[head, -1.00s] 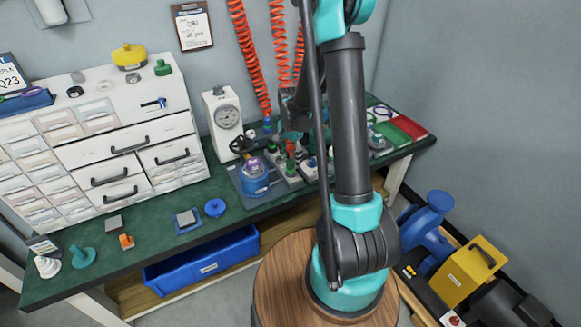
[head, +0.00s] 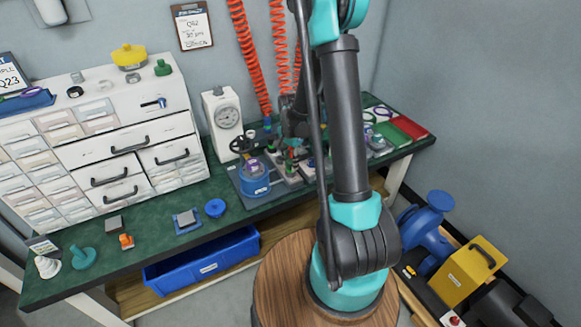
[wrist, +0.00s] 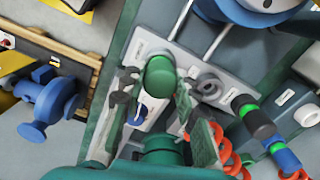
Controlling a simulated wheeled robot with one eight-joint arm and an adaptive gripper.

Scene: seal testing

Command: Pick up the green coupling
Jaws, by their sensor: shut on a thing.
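The green coupling (wrist: 160,76) shows in the wrist view as a rounded green cylinder above a grey plate with fittings. My gripper (wrist: 152,100) has its dark fingers on either side of it and is shut on it. The coupling's lower part is partly hidden by the fingers, and I cannot tell how far it is clear of the plate. In the head view my gripper (head: 291,143) is small and dark, over the crowded right part of the green bench. My arm hides part of that area.
A dial gauge (head: 228,117), a blue vessel (head: 254,180) and red coiled hoses (head: 248,55) stand close to the gripper. In the wrist view black, green and blue fittings (wrist: 254,120) lie to the right. A white drawer cabinet (head: 125,145) fills the bench's left.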

